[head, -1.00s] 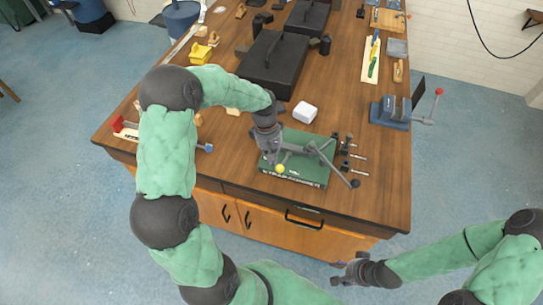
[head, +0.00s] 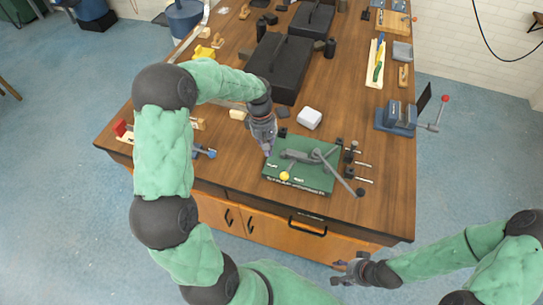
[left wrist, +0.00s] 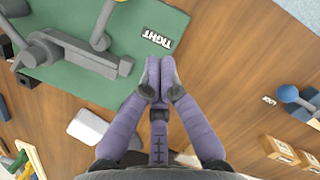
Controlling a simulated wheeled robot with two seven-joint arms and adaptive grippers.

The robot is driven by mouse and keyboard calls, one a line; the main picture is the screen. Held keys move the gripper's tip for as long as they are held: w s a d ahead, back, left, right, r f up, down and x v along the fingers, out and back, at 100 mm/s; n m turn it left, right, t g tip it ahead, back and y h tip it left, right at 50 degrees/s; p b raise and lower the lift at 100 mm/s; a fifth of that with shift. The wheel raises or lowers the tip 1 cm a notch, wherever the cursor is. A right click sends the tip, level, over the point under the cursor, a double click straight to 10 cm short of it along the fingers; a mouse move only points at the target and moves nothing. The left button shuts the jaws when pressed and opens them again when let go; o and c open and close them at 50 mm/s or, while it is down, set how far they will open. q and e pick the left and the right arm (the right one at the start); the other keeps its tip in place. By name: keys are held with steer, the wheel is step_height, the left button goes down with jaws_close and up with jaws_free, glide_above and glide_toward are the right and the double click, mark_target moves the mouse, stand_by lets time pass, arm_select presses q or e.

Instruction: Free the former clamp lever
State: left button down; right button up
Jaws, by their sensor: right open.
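A green plate (head: 313,182) carries a grey clamp with a short lever ending in a yellow ball (head: 284,176) at the plate's front left. A longer grey bar (head: 336,168) crosses the clamp and ends in a dark ball at front right. My left gripper (head: 268,152) is at the plate's left edge, apart from the yellow ball. In the left wrist view its fingers (left wrist: 160,68) are together with nothing visible between them, beside a "TIGHT" label (left wrist: 157,38). There the yellow ball (left wrist: 100,40) is partly visible. My right gripper (head: 338,272) is open and empty, in front of the bench.
A white block (head: 309,118) lies behind the plate, and black cases (head: 279,68) stand further back. Small dark parts and pins (head: 351,165) lie right of the plate. A blue vise (head: 396,117) is at the right edge.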

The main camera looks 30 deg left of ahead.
arm_select(q)
step_height(320, 180, up, 7)
steer(key=shift+a, duration=0.35)
arm_select(e)
steer(key=shift+s+d+r, duration=0.25)
steer(key=shift+d+r, duration=0.05)
steer(key=shift+r, duration=0.1)
arm_select(q)
steer(key=shift+r, duration=0.1)
